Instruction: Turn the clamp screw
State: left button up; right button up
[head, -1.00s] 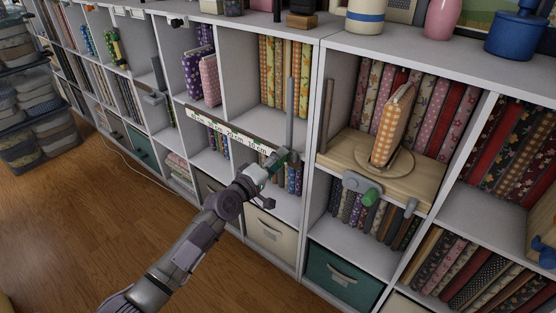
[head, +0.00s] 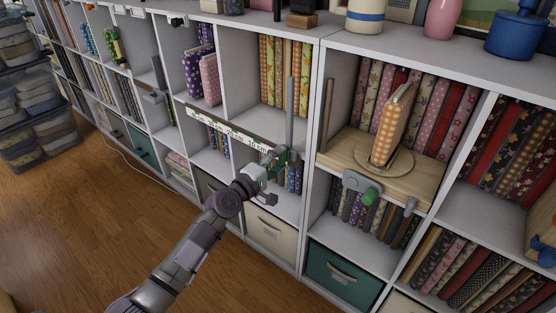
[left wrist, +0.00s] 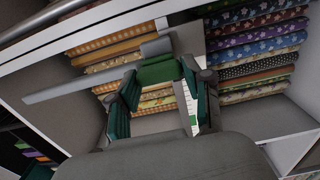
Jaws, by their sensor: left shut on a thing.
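My left gripper (head: 275,163) is at the front of the middle cubbies, at the right end of a ruled strip (head: 228,129). In the left wrist view its two fingers (left wrist: 163,92) are shut on a green clamp screw handle (left wrist: 160,72). A grey clamp bar (left wrist: 85,83) runs left from beside the handle. In the head view a grey upright bar (head: 290,110) stands just above the gripper, and the handle is mostly hidden by the fingers. My right gripper is not in view.
A similar grey clamp with a green handle (head: 370,197) is on the wooden shelf (head: 420,182) to the right. A patterned fabric bundle (head: 392,125) stands on that shelf's round turntable. Quilts fill neighbouring cubbies. The wooden floor (head: 90,220) in front is clear.

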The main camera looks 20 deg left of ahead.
pick_arm(q)
jog(key=o, duration=1.2)
jog(key=shift+c, duration=0.2)
jog(key=v, duration=1.2)
